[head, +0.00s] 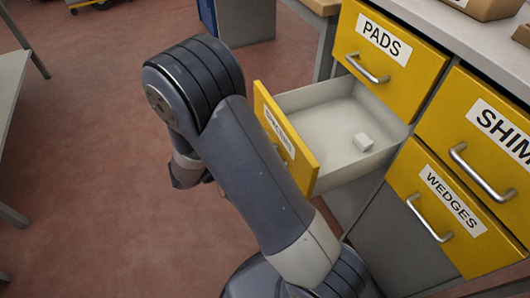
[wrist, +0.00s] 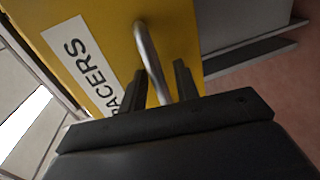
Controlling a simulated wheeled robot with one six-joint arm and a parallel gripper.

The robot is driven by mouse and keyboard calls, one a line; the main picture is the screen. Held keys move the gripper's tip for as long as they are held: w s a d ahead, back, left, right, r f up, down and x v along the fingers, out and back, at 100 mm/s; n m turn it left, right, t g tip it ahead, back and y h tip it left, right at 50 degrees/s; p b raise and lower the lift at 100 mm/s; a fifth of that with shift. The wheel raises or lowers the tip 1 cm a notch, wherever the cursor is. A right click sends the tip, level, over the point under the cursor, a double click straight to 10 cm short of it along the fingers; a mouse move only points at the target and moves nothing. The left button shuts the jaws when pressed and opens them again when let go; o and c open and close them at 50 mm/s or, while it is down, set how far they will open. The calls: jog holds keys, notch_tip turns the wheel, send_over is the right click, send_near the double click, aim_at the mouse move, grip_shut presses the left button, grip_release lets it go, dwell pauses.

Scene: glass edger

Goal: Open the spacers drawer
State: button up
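The spacers drawer (head: 286,140) has a yellow front and stands pulled well out below the pads drawer in the head view. The drawer's metal handle (wrist: 148,50) runs between the two dark fingers of my gripper (wrist: 160,88). The fingers are apart, one on each side of the bar, with a gap showing. In the head view my arm hides the gripper and part of the drawer front.
The closed pads drawer (head: 385,48), shims drawer (head: 480,125) and wedges drawer (head: 445,205) are in the same cabinet. Boxes (head: 485,6) stand on its top. Open reddish floor (head: 100,190) lies to the left, with a grey table (head: 10,85) at the far left edge.

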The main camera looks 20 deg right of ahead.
jog(key=shift+a, duration=0.1)
jog(key=p+v, duration=0.1)
jog(key=v, duration=0.9)
jog(key=shift+a+p, duration=0.3)
jog(key=shift+s, duration=0.1)
jog(key=b+x, duration=0.1)
jog(key=x, duration=1)
jog(key=shift+r+b, duration=0.1)
jog(key=shift+b, duration=0.2)
jog(key=shift+a, duration=0.1)
